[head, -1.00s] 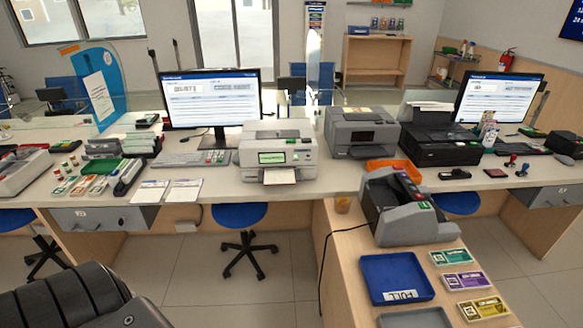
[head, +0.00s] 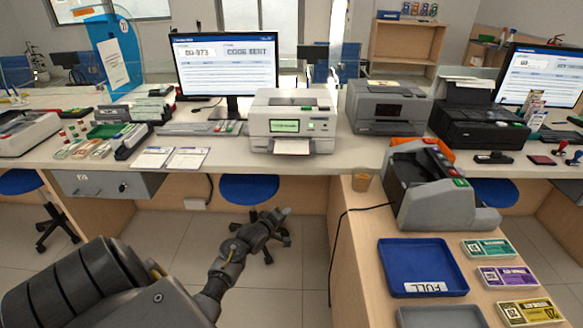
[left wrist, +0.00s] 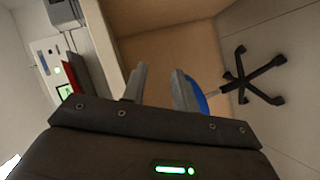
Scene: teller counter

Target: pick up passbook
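A white open leaf, which looks like the passbook (head: 291,147), sticks out of the front slot of the white printer (head: 262,128) on the counter. In the left wrist view a flat red edge (left wrist: 72,76) shows beside the printer's green screen; it may be the passbook's cover. My left gripper (head: 283,213) is in front of the counter and below its top, under the printer and apart from it. In the left wrist view its two fingers (left wrist: 159,69) are spread with nothing between them. My right gripper is out of view.
A blue stool (head: 249,189) stands under the counter behind my left gripper. A side desk (head: 360,285) on the right carries a blue tray (head: 421,255), a grey counting machine (head: 437,190) and banknote bundles (head: 507,276). Two white sheets (head: 170,157) lie left of the printer.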

